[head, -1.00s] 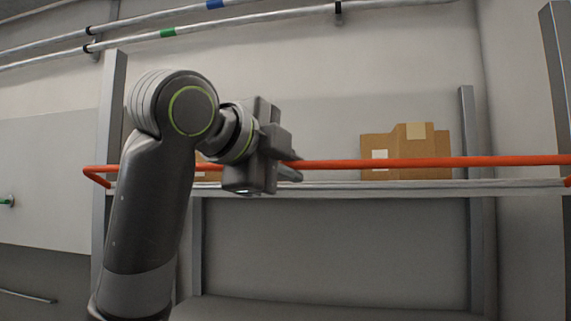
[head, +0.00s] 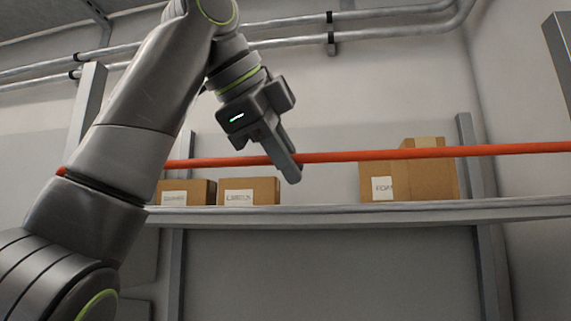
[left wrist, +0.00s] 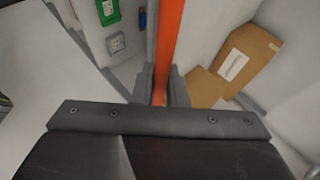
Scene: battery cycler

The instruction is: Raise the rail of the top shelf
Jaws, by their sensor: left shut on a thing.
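The orange rail (head: 420,153) runs across the front of the top shelf (head: 340,213), above the shelf's front edge. My left gripper (head: 290,168) comes down from above and is shut on the rail, left of the larger box. In the left wrist view the orange rail (left wrist: 168,45) passes between the two fingers (left wrist: 162,88). My right gripper is not in view.
Two small cardboard boxes (head: 186,192) (head: 249,191) and a larger box (head: 410,170) stand on the shelf behind the rail. Grey uprights (head: 484,215) support the shelf. Pipes (head: 360,33) run along the wall above.

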